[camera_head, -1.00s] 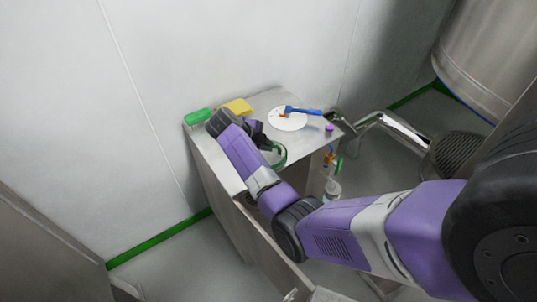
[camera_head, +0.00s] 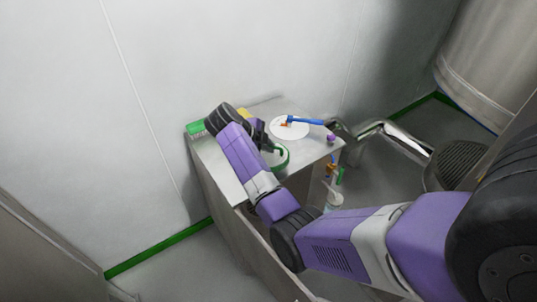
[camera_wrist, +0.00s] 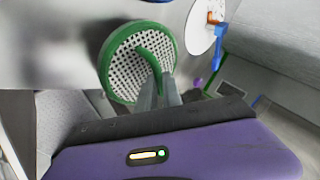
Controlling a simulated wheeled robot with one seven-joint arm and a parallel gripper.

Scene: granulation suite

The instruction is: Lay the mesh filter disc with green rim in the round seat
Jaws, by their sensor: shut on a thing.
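The mesh filter disc (camera_wrist: 128,70) has a green rim, pale perforated mesh and a green arched handle. My gripper (camera_wrist: 158,88) is shut on that handle in the wrist view. In the head view the disc (camera_head: 281,163) is partly hidden behind my purple arm, near the front edge of the steel table. My gripper (camera_head: 268,147) is mostly hidden there too. I cannot tell whether the disc touches the tabletop.
The steel table (camera_head: 223,170) bears a white round plate (camera_head: 283,132) with a blue-handled tool (camera_head: 305,121), a green block (camera_head: 195,128), a partly hidden yellow item (camera_head: 243,113) and a small purple object (camera_head: 331,139). Bottles (camera_head: 334,199) stand lower at right. A wall rises behind.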

